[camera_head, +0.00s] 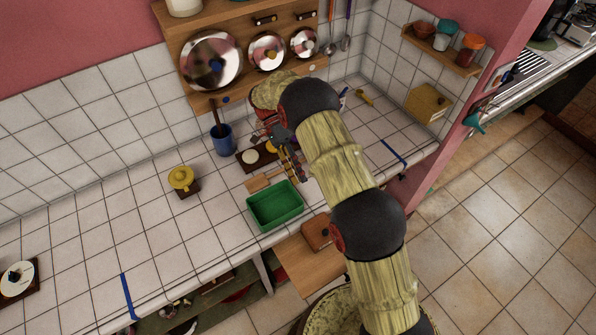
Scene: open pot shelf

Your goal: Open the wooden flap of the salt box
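The salt box (427,104) appears to be the small wooden box on the right tiled wall, below the small shelf. Its slanted wooden front looks closed, with a small dark spot like a knob on it. My gripper (296,171) is over the counter near the middle, well to the left of the box and apart from it. My arm covers part of the counter around it. The fingers are small and dark here, and I cannot tell whether they are open or shut.
A green tray (275,206), a blue cup (222,139) and a yellow-topped item (182,180) stand on the tiled counter. Pot lids (211,62) hang on a wooden rack. A small shelf (440,50) with pots is above the box. The counter's left part is mostly clear.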

